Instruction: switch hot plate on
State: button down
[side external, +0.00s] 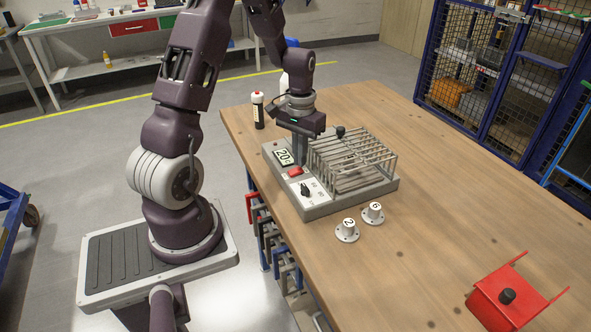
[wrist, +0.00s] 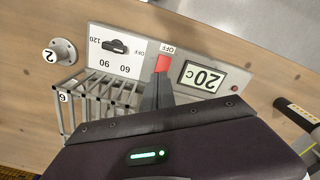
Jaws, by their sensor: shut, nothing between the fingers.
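The hot plate (side external: 321,212) is a grey box on the wooden table, with a wire rack (side external: 350,158) on top. Its panel carries a display (side external: 284,157) reading 20 °C, also in the wrist view (wrist: 201,77), a red rocker switch (side external: 295,172) and a black knob (side external: 305,189). In the wrist view the red switch (wrist: 162,63) has an OFF label beside it. The knob (wrist: 116,45) has OFF, 60, 90 and 120 marks. My gripper (side external: 300,162) is shut and empty, pointing down at the panel. Its fingertips (wrist: 160,80) are close beside the switch; contact cannot be told.
Two white flanged pieces marked 2 (side external: 347,231) and 6 (side external: 373,213) stand in front of the plate. The table's right side is mostly clear.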

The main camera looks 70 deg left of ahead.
jog(key=shift+f, duration=0.75)
jog(key=shift+r, duration=3.55)
